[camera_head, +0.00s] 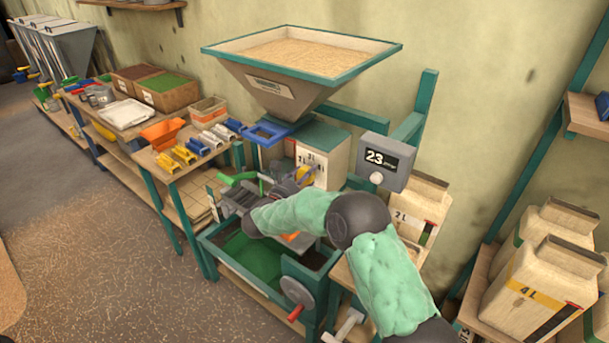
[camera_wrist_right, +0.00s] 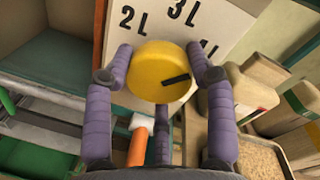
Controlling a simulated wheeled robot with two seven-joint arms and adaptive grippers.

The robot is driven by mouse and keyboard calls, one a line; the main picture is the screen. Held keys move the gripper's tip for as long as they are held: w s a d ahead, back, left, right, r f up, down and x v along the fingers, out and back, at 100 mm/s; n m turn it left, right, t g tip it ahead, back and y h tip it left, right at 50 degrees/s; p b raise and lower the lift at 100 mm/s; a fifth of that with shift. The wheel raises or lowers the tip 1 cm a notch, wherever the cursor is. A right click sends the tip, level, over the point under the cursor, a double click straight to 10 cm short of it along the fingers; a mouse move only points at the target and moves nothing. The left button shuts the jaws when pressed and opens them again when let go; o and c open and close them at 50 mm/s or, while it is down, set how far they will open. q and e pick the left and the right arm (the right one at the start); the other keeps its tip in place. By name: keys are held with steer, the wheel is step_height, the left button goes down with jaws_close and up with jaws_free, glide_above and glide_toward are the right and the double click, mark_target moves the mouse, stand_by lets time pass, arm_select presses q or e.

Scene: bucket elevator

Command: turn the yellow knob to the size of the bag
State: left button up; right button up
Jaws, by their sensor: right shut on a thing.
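The yellow knob (camera_wrist_right: 158,68) sits on a white dial plate (camera_wrist_right: 185,28) with 2 L, 3 L and a partly hidden 4 L mark. The knob's black pointer line lies on its right side, tilted slightly up to the right. My right gripper (camera_wrist_right: 159,52) is shut on the knob, one finger on each side. In the head view the knob (camera_head: 302,174) is partly hidden by my gripper. A paper bag marked 2 L (camera_head: 416,207) stands right of the machine, partly behind my right arm. My left gripper is out of view.
A hopper (camera_head: 302,55) of grain tops the machine. A display (camera_head: 383,160) reads 23. A green-handled lever (camera_head: 238,178) is close to my right gripper. Bags marked 4 L (camera_head: 535,290) stand on the right shelf. A workbench with colored scoops and trays is at left.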

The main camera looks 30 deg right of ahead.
steer(key=n+p, duration=0.2)
steer(key=n, duration=0.2)
steer(key=shift+s+f+g+p, duration=0.1)
steer(key=shift+s+g+p, duration=0.05)
steer(key=shift+g+p, duration=0.15)
steer(key=n+p, duration=0.4)
steer(key=n, duration=0.1)
steer(key=shift+g, duration=0.4)
steer(key=n+p, duration=0.4)
steer(key=n, duration=0.1)
steer(key=shift+g, duration=0.4)
steer(key=shift+r+n+p, duration=0.2)
steer(key=shift+n+p, duration=1.15)
steer(key=shift+n, duration=0.65)
steer(key=shift+w, duration=0.2)
steer(key=o, duration=1.2)
steer(key=shift+d+r, duration=0.1)
steer(key=shift+c, duration=0.2)
